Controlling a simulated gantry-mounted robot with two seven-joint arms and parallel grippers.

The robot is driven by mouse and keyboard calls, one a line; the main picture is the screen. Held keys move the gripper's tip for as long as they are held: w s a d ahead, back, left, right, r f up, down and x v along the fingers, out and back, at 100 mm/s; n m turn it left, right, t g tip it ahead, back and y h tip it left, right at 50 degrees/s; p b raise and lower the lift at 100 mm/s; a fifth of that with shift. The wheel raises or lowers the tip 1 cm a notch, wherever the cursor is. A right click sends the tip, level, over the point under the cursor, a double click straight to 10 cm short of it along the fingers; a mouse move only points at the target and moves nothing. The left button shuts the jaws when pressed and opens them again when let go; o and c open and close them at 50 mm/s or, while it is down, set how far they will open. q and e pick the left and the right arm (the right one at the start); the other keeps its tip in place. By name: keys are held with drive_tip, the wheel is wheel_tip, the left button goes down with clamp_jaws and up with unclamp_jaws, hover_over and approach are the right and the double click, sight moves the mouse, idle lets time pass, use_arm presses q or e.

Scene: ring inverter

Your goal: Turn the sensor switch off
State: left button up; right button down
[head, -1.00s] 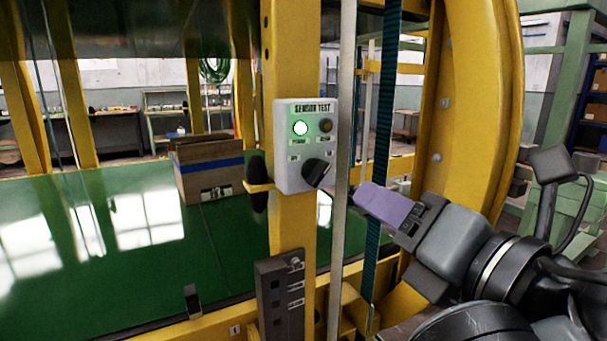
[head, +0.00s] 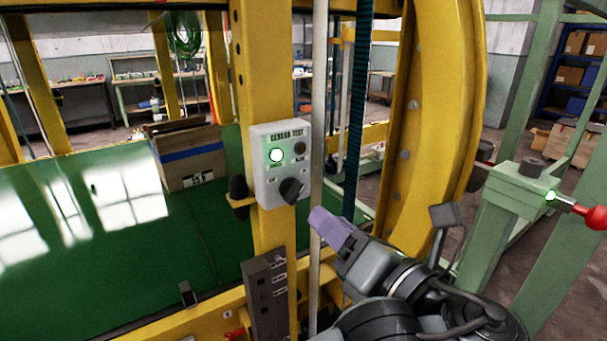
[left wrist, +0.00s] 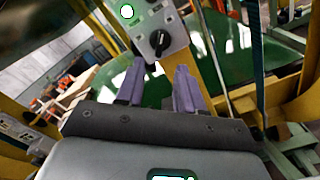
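The sensor test box (head: 263,178) is a pale grey box on a yellow post in the head view. Its left lamp (head: 277,155) glows green, and its right lamp (head: 300,148) is dark amber. The black rotary switch (head: 291,190) sits at the box's lower right and also shows in the left wrist view (left wrist: 160,41). My left gripper (head: 316,220) is below and right of the switch, apart from it. In the left wrist view its two purple fingers (left wrist: 158,70) are spread and empty, with the switch beyond the gap. My right gripper is not in view.
A grey vertical rod (head: 318,120) and a dark belt (head: 359,100) run just right of the box. A large yellow ring (head: 425,130) curves behind my arm. A black knob (head: 238,189) is left of the box. A green platform (head: 110,250) spreads behind the post.

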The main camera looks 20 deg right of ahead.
sight(298, 196)
use_arm(q)
drive_tip(key=w, duration=0.2)
drive_tip(key=w+b, duration=0.1)
drive_tip(key=w, duration=0.1)
drive_tip(key=w+a, duration=0.1)
drive_tip(key=w, duration=0.2)
drive_tip(key=shift+a, duration=0.1)
drive_tip(key=shift+w+a+b, duration=0.1)
drive_tip(key=shift+w+b, duration=0.2)
drive_tip(key=shift+w, duration=0.25)
clamp_jaws()
